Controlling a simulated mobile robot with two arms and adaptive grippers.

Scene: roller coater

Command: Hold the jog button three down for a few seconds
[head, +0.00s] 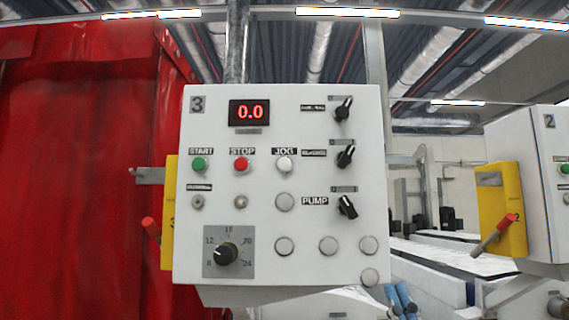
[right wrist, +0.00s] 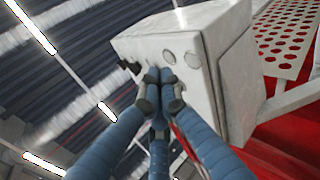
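The control panel marked 3 (head: 222,125) faces me in the middle of the head view. Its jog button (head: 285,164) is a white round button under the JOG label, to the right of the red stop button (head: 241,164). My right gripper (head: 402,299) shows only in part, as blue fingers low at the right, below the panel's lower right corner and well away from the jog button. In the right wrist view its blue fingers (right wrist: 158,82) are drawn together, with nothing seen between them. The panel box (right wrist: 220,40) is beyond them there. My left gripper is not in view.
A green start button (head: 199,164), black selector knobs (head: 345,155) and a dial (head: 227,253) share the panel. A yellow holder with a red handle (head: 170,213) is at its left side. A red curtain (head: 80,150) fills the left. Panel 2 (head: 545,150) stands at the right.

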